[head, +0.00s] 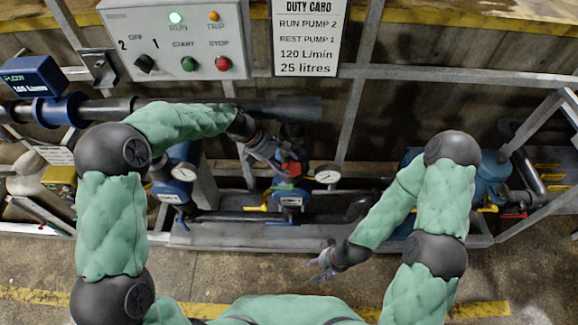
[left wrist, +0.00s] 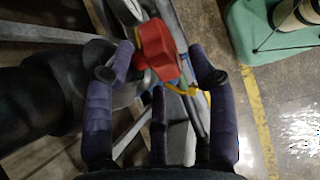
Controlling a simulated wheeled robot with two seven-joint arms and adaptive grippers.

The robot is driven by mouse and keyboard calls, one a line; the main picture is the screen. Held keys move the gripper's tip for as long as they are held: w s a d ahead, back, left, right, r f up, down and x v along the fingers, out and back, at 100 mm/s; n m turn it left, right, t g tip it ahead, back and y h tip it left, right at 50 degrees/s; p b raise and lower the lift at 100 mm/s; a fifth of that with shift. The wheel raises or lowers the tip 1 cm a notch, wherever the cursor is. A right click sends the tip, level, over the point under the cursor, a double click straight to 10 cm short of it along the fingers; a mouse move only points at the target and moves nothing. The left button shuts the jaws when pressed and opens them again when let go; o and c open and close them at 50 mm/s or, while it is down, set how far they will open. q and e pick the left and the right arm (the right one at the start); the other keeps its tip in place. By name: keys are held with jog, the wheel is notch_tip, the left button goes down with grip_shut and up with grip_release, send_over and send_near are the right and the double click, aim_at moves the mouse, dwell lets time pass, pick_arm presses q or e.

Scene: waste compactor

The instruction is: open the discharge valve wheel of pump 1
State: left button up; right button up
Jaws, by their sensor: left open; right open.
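A red valve wheel (head: 293,169) sits above a small blue-labelled pump fitting (head: 290,200) in the middle of the skid; I cannot read the label. My left gripper (head: 279,160) is at the wheel, reaching in from the upper left. In the left wrist view the red wheel (left wrist: 158,50) shows between the spread fingers of the left gripper (left wrist: 161,76). The fingers are open around its near side; whether they touch it I cannot tell. My right gripper (head: 325,263) is open and empty, low over the floor in front of the skid.
A control panel (head: 180,40) with a lit green RUN lamp and a duty card (head: 307,38) are at the top. Round gauges (head: 327,177) and yellow-handled valves (head: 255,207) flank the fitting. A grey pipe (head: 290,105) runs above. The front floor (head: 220,272) is clear.

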pick_arm(q)
jog(key=v, duration=0.8)
jog(key=shift+a, duration=0.15)
